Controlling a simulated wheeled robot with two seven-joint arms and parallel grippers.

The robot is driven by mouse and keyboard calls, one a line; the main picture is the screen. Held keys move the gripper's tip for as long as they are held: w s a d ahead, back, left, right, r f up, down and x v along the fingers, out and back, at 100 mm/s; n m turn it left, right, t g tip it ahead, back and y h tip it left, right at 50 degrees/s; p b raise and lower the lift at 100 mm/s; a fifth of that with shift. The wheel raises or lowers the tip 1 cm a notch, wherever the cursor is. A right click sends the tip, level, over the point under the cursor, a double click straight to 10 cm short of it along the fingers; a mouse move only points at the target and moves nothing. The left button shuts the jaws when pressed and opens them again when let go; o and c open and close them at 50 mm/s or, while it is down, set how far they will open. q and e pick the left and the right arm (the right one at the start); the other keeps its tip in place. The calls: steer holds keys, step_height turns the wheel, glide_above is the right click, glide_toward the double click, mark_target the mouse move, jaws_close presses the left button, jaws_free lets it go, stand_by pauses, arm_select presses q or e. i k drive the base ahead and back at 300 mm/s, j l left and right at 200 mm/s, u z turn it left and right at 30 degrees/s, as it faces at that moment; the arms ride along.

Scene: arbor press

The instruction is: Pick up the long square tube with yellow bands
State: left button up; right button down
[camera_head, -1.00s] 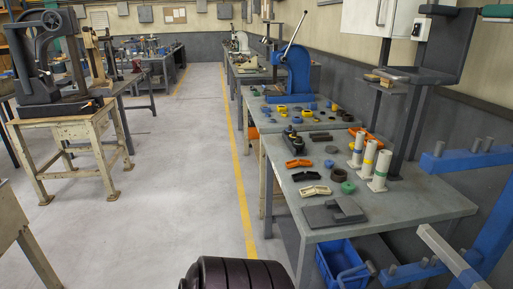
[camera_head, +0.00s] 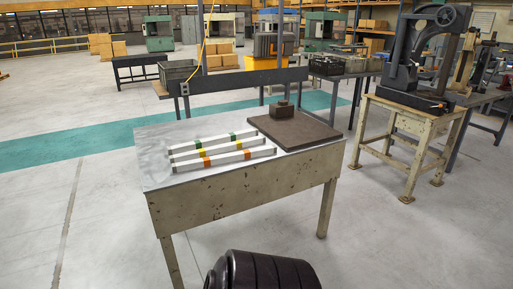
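The long square tube with yellow bands (camera_head: 220,149) lies on a worn metal-topped table (camera_head: 250,190) in front of me. It is white, with its yellow bands partway along it. It is the middle of three similar tubes lying roughly parallel. The tube with green bands (camera_head: 213,142) lies behind it, and the tube with orange bands (camera_head: 222,159) lies in front of it, nearest me. Narrow gaps seem to separate them. Neither of my grippers is in view.
A dark brown plate (camera_head: 300,133) with a small block (camera_head: 282,109) on it lies right of the tubes. A grey rail (camera_head: 240,83) runs behind the table. An arbor press (camera_head: 425,60) stands on a stand at the right. The floor around the table is mostly clear.

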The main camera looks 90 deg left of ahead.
mark_target(216, 149)
steer(key=u, duration=3.05)
steer(key=i+z, duration=0.25)
steer(key=i, duration=0.3)
steer(key=i+j+z, duration=0.2)
steer(key=i, duration=0.35)
steer(key=i+j+z, duration=0.25)
steer(key=i, duration=0.25)
steer(key=i+j+z, duration=0.25)
steer(key=i, duration=0.3)
